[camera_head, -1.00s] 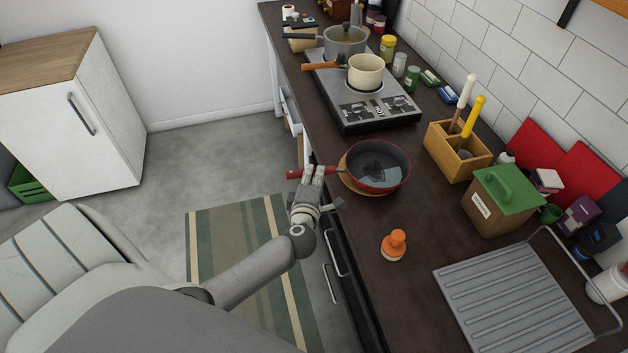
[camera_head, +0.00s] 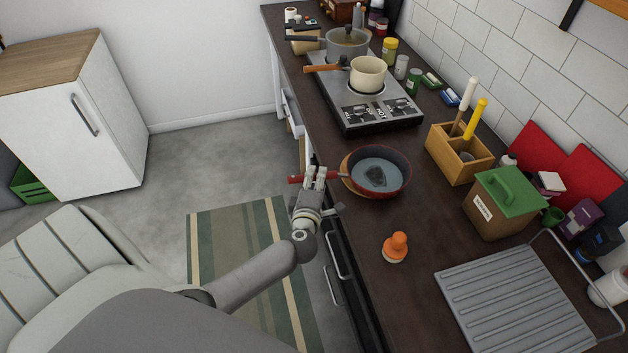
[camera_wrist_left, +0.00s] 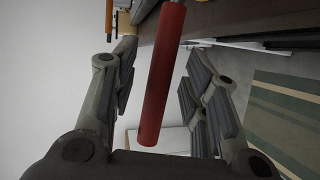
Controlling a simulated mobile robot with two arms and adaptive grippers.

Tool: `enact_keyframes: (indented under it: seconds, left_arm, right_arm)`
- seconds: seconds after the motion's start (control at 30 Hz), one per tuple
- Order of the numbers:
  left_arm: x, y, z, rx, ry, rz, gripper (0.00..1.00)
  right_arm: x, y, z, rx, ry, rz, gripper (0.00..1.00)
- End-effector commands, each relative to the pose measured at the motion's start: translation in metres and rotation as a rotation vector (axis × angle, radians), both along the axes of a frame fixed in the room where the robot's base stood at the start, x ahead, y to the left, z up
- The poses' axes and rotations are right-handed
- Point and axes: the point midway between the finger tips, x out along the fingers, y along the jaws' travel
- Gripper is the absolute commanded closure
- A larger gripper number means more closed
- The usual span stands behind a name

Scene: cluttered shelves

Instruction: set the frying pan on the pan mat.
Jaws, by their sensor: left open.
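The frying pan (camera_head: 382,165), red outside with a grey-blue inside and a dark patch, sits over the round tan pan mat (camera_head: 348,186) near the counter's front edge. The pan hides most of the mat, which shows at its left side. The red handle (camera_wrist_left: 164,80) points left past the counter edge. My left gripper (camera_head: 316,175) is at the handle. In the left wrist view its fingers are open on both sides of the handle, with gaps visible. I cannot tell whether the pan lies fully flat. My right gripper is not in view.
An orange-handled tool (camera_head: 396,246) stands nearer on the counter. The hob (camera_head: 375,117) with a cream pot (camera_head: 368,74) and a grey pot (camera_head: 346,42) is behind. A wooden utensil box (camera_head: 460,154), green-lidded box (camera_head: 500,205) and ridged drainer (camera_head: 515,300) are to the right.

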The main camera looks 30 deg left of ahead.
Motion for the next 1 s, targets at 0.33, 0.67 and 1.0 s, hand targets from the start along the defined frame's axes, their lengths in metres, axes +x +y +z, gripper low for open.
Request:
enact_keyframes:
  seconds: [0.33, 0.67, 1.0]
  left_arm:
    - [-0.050, -0.025, 0.010, -0.003, 0.002, -0.002, 0.58]
    - [-0.098, -0.048, 0.022, -0.001, 0.002, 0.000, 0.58]
    - [-0.106, -0.051, 0.026, 0.003, 0.001, -0.001, 0.58]
  right_arm:
    - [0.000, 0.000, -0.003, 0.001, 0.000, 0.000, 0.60]
    - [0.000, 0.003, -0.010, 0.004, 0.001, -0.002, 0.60]
    - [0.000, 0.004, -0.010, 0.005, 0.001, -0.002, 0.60]
